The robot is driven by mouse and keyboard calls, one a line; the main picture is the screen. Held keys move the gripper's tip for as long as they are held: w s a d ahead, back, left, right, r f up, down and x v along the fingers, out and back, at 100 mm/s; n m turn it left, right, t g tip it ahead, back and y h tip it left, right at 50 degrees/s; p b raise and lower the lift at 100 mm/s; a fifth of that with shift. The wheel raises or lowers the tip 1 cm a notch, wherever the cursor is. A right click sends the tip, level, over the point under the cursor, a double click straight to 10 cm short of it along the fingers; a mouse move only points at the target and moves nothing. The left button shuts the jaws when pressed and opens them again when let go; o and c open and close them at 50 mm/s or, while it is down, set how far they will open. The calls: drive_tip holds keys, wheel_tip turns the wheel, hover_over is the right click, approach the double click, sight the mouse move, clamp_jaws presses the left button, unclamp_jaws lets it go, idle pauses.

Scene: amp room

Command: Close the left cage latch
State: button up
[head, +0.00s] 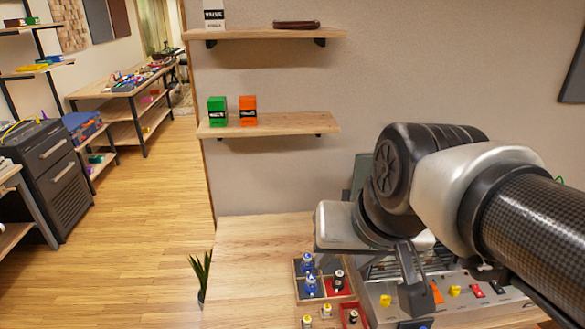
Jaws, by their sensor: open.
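An amp (462,306) with a pale front panel stands on the wooden bench at the lower right. Its panel carries yellow knobs, red switches and an orange piece (437,292). A metal cage with dark bars (381,268) shows behind the panel, largely covered by my arm. I cannot make out the left cage latch; it is hidden or too small to tell. My gripper (414,297) is over the left part of the amp, pointing down, open. Only a dark finger shows clearly, and I cannot tell whether it touches the amp.
A divided tray (297,280) with blue and dark tubes stands left of the amp. Small yellow-topped parts (327,310) and a red box (353,316) lie in front. The wooden bench (250,260) is clear at left. Wall shelves (290,125) hang above; a plant (203,275) stands beside the bench.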

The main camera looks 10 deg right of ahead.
drive_tip(key=w+d+f+m+y, duration=0.2)
drive_tip(key=w+d+f+m, duration=0.2)
drive_tip(key=w+m, duration=0.55)
drive_tip(key=m+g+h, duration=0.1)
drive_tip(key=m+h, duration=0.2)
drive_tip(key=m, duration=2.2)
hover_over(387, 298)
drive_tip(key=s, duration=0.7)
wheel_tip(387, 298, down, 18)
drive_tip(key=b+x, duration=0.2)
drive_tip(key=x, duration=0.3)
drive_tip(key=b+x, duration=0.3)
drive_tip(key=x, duration=0.2)
drive_tip(key=b+x, duration=0.3)
drive_tip(key=x, duration=0.3)
drive_tip(key=shift+a+f, duration=0.2)
drive_tip(key=shift+a, duration=0.2)
drive_tip(key=shift+w+f, duration=0.25)
drive_tip(key=shift+f, duration=0.25)
drive_tip(key=shift+c, duration=0.5)
